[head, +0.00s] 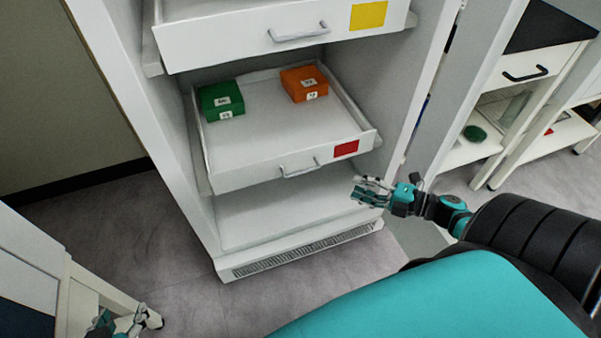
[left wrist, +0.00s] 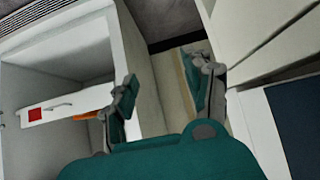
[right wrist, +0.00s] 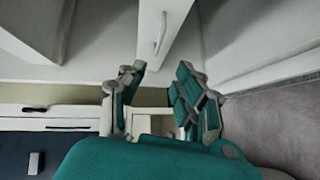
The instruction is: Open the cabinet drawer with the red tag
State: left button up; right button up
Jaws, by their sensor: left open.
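The white drawer with the red tag (head: 346,148) is pulled out of the cabinet, with its inside showing from above. Its grey bar handle (head: 300,170) is on the front, left of the tag. The red tag also shows in the left wrist view (left wrist: 36,115). My right gripper (head: 368,190) is open and empty, below and right of the drawer's front corner, apart from the handle. In the right wrist view a handle (right wrist: 160,35) lies beyond the open fingers (right wrist: 158,72). My left gripper (head: 136,322) is open and empty at the bottom left, far from the drawer.
A green box (head: 221,99) and an orange box (head: 304,83) sit in the red-tag drawer. A drawer with a yellow tag (head: 368,15) is above it. An open cabinet door (head: 460,80) stands to the right. The grey floor (head: 125,235) left of the cabinet is clear.

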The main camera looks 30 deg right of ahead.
aim_at(303, 172)
pick_arm(q)
jog(key=w+d+r+t+h+b, duration=0.1)
jog(key=w+r+t, duration=0.2)
jog(key=r, duration=0.3)
jog(key=w+d+r+t+h+b, duration=0.1)
jog(key=w+d+r+t+b, duration=0.1)
jog(key=r+t, duration=0.3)
jog(key=shift+w+d+r, duration=0.15)
jog(key=shift+w+r, duration=0.3)
jog(key=shift+r, duration=0.15)
pick_arm(e)
jog(key=shift+a+x, duration=0.15)
jog(key=shift+x, duration=4.2)
jog(key=shift+a+x, duration=0.15)
jog(key=shift+x, duration=4.25)
jog(key=shift+s+r, duration=0.15)
grip_shut()
